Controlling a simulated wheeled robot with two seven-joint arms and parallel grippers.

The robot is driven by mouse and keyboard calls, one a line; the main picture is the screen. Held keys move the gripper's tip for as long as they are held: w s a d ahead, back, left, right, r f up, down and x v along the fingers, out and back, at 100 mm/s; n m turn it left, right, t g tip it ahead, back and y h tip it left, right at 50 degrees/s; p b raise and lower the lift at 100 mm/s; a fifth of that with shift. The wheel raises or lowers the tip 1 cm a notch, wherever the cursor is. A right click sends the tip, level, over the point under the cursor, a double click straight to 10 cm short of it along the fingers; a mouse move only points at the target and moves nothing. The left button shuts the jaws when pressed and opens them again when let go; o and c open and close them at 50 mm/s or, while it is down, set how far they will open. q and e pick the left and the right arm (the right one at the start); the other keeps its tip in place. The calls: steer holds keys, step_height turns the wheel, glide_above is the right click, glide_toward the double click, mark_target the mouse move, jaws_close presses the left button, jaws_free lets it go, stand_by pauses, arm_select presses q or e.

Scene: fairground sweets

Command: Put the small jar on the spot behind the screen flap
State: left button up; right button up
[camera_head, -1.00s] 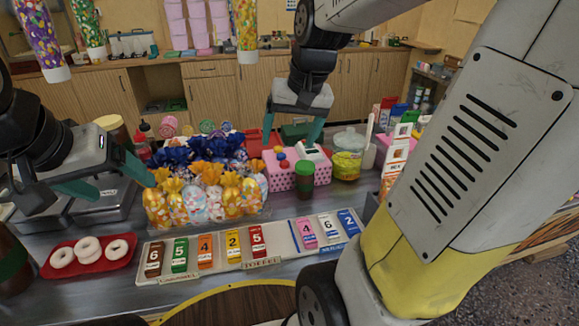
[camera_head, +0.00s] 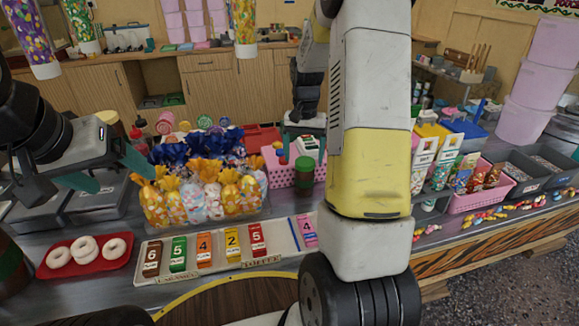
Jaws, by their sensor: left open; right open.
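A small jar with a green lid (camera_head: 304,163) and a darker body stands upright on the counter, in front of a pink dotted box (camera_head: 277,168). My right gripper (camera_head: 302,152) points down, open, above and behind the jar over the box; nothing shows between its fingers. My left gripper (camera_head: 112,173) is open and empty at the left, beside the bagged sweets and above grey trays. I cannot make out a screen flap or a spot behind it; my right arm covers the counter right of the jar.
Bagged sweets (camera_head: 205,197) with orange and blue tops crowd the middle. A red tray (camera_head: 112,259) of white rings and a rack of numbered bars (camera_head: 153,277) lie in front. A pink basket (camera_head: 484,203) and grey bins (camera_head: 520,180) stand at the right.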

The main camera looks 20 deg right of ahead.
mark_target(305, 170)
steer(key=f, duration=0.6)
steer(key=shift+s+d+f, duration=0.1)
steer(key=shift+d+f, duration=0.05)
steer(key=shift+d, duration=0.1)
steer(key=shift+c, duration=0.4)
jaws_close()
